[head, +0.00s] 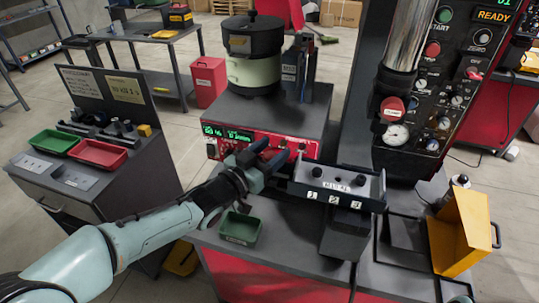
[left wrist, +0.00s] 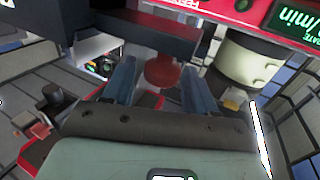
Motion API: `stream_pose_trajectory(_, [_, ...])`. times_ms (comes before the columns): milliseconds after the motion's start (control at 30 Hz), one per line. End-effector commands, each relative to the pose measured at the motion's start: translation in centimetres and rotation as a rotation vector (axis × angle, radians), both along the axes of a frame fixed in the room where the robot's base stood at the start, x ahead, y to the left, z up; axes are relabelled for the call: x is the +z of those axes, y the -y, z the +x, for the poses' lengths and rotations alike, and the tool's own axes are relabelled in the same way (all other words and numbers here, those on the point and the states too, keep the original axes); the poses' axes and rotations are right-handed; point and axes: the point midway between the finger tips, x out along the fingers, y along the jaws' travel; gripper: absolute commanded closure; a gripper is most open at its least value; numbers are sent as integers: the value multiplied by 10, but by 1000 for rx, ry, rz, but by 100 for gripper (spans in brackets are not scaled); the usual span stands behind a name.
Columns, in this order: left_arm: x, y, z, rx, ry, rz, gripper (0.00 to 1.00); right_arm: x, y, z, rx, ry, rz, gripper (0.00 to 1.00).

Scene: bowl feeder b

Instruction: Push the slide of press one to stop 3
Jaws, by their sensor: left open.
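A dark slide channel (head: 340,184) stands on a post in front of the feeder and press in the head view. Its front face has several small white labels (head: 335,199), and dark round knobs stand in it. My left gripper (head: 275,157) is open and empty, just left of the channel's left end. In the left wrist view my open left gripper (left wrist: 159,88) has a round red part (left wrist: 165,72) showing between its fingers, below a dark bar (left wrist: 150,32). I cannot tell whether they touch. Which stop the slide stands at is too small to read. My right gripper is in neither view.
The bowl feeder (head: 253,60) stands on a dark cabinet with a red display panel (head: 262,142) behind my gripper. The press panel (head: 440,90) and column are at right. A yellow guard (head: 462,232) stands at front right. A green tray (head: 240,228) lies below my wrist.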

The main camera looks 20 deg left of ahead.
Motion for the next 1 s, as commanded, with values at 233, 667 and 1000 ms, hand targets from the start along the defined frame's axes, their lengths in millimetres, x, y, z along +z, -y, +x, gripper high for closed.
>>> stream_pose_trajectory(233, [-5,0,0,0,-12,3,44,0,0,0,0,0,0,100])
stream_pose_trajectory(667, [-5,-28,-60,3,-8,6,44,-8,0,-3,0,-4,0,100])
stream_pose_trajectory(1000, [-4,-51,-114,0,-7,3,44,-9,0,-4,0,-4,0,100])
